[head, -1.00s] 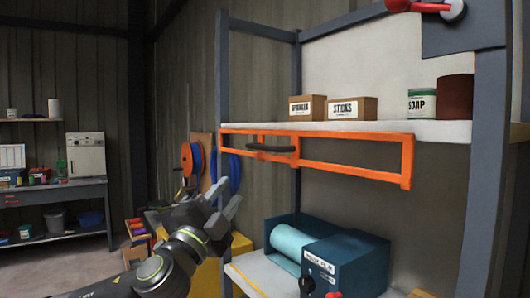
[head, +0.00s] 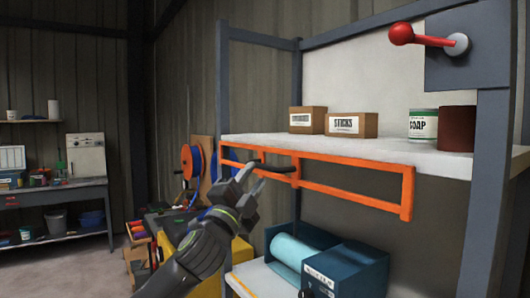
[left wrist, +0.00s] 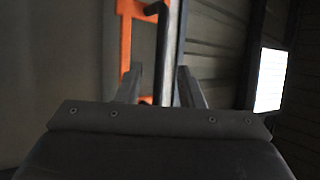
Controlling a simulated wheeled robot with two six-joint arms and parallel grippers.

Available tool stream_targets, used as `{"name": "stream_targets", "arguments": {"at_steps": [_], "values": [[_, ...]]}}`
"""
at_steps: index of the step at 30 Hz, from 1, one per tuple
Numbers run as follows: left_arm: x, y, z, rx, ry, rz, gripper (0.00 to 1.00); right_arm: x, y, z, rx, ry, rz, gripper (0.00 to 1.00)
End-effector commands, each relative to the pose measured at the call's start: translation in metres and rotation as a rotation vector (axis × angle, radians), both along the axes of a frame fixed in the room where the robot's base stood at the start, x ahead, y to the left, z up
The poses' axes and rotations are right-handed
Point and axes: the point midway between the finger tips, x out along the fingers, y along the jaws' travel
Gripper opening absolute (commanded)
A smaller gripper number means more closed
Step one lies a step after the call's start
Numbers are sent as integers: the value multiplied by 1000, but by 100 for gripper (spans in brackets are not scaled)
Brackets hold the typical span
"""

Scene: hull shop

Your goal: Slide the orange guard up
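The orange guard (head: 407,190) is an open rectangular frame hanging along the front edge of the shelf, its top rail about level with the shelf board. A dark bar handle (head: 272,168) sticks out from its left half. My left gripper (head: 248,180) is at the handle's left end, partly covering the guard's left part. In the left wrist view the two fingers (left wrist: 160,88) are apart, with the handle bar (left wrist: 174,50) running up between them and the orange guard (left wrist: 125,45) behind. Contact with the bar cannot be told. My right gripper is not in view.
A red-knobbed lever (head: 430,38) is on a grey panel at upper right. A blue machine (head: 345,270) stands below the guard.

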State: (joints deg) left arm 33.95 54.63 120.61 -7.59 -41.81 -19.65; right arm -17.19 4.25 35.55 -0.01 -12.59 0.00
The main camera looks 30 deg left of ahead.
Motion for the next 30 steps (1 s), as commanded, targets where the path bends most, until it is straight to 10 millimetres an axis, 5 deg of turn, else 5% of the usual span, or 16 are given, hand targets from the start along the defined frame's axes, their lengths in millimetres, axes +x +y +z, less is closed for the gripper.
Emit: {"name": "stream_targets", "arguments": {"at_steps": [10,24,30], "values": [[49,4,32,-3,1,-1,34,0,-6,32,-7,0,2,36],[60,4,35,1,0,-1,34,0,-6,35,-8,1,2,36],[60,4,35,0,0,0,9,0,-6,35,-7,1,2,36]]}}
